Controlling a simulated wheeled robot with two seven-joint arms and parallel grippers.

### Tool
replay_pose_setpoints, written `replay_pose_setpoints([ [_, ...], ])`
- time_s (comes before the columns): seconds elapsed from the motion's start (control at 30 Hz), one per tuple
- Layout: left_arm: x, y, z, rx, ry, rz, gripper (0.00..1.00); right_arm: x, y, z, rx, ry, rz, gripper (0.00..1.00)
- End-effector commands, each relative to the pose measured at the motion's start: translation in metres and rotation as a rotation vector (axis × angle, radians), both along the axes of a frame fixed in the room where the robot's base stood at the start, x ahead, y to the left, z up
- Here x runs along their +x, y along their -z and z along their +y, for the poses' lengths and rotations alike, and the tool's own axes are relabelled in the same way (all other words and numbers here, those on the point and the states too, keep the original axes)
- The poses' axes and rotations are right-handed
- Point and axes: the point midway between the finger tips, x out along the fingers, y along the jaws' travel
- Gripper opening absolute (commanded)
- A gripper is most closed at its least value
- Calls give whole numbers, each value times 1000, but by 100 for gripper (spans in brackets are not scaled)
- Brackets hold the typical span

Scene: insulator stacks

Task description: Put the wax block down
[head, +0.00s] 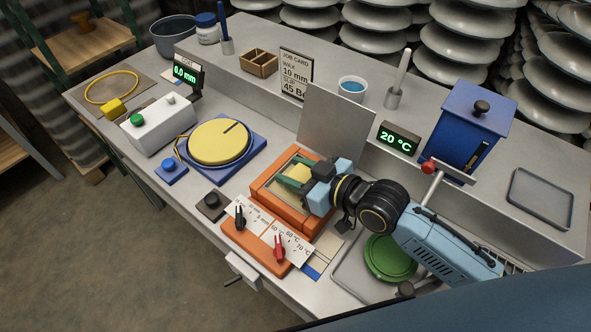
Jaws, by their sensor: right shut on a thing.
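My right gripper (293,174) reaches in from the right, over an orange open-topped box (262,197) at the middle of the bench. The gripper's body hides part of the block and the box's right side. I cannot tell whether the block touches the inside of the box. My left gripper is not in view.
A yellow disc (219,142) on a blue base is left of the box. An orange control panel (258,246) with black and red levers stands in front. A grey upright plate (335,138) is behind. A green round dish (389,258) lies under my right arm.

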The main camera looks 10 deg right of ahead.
Motion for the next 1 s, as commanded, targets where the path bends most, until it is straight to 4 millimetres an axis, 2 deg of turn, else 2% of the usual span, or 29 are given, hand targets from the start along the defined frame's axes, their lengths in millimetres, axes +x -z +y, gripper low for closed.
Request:
replay_pose_setpoints([
  [0.37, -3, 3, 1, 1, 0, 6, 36, 0, 10, 0, -1, 1, -1, 18],
  [0.4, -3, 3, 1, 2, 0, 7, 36, 0, 10, 0, -1, 1, -1, 42],
  [0.57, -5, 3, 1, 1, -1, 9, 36, 0, 9, 0, -1, 0, -1, 62],
  [0.87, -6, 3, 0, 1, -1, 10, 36, 0, 8, 0, -1, 0, -1, 62],
  [1.0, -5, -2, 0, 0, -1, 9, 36, 0, -6, 0, 1, 0, -3, 62],
])
